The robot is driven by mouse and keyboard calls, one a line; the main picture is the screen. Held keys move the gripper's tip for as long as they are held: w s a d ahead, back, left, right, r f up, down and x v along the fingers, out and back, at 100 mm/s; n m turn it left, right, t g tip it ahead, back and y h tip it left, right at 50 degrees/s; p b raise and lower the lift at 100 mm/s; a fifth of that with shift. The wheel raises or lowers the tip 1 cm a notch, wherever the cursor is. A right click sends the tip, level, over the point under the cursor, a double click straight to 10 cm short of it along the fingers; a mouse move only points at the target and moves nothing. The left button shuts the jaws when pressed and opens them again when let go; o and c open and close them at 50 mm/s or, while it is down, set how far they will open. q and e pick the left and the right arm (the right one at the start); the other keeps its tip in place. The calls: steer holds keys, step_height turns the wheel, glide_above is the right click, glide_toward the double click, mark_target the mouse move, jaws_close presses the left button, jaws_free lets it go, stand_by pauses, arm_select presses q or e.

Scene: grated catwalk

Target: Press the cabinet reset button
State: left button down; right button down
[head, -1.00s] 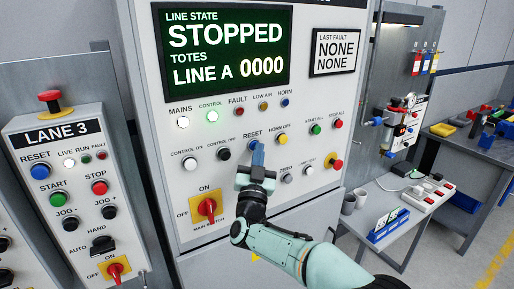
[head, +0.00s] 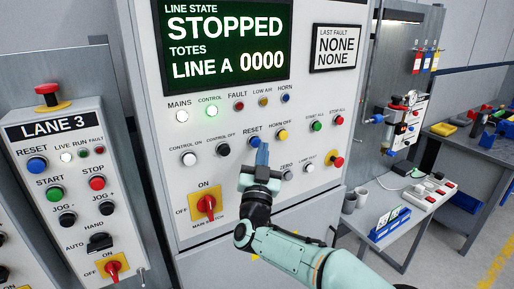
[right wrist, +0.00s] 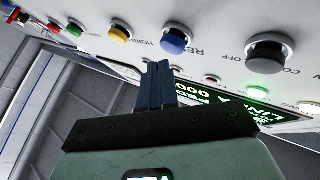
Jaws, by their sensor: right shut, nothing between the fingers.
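The cabinet (head: 225,160) has a blue button labelled RESET (head: 255,142) in the upper row of its button panel. The blue button also shows in the right wrist view (right wrist: 175,40). My right gripper (head: 263,153) is shut and empty, its blue fingers just below and right of the button in the head view. In the right wrist view the fingertips (right wrist: 158,68) look apart from the button, to its lower left. My left gripper is not in view.
A yellow HORN OFF button (head: 281,135) and a black CONTROL OFF button (head: 222,150) flank RESET. The red MAIN SWITCH (head: 207,204) is lower left. The LANE 3 box (head: 60,200) at left has its own blue RESET button (head: 37,166). A side table (head: 407,213) stands right.

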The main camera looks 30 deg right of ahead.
steer(key=shift+s, duration=0.1)
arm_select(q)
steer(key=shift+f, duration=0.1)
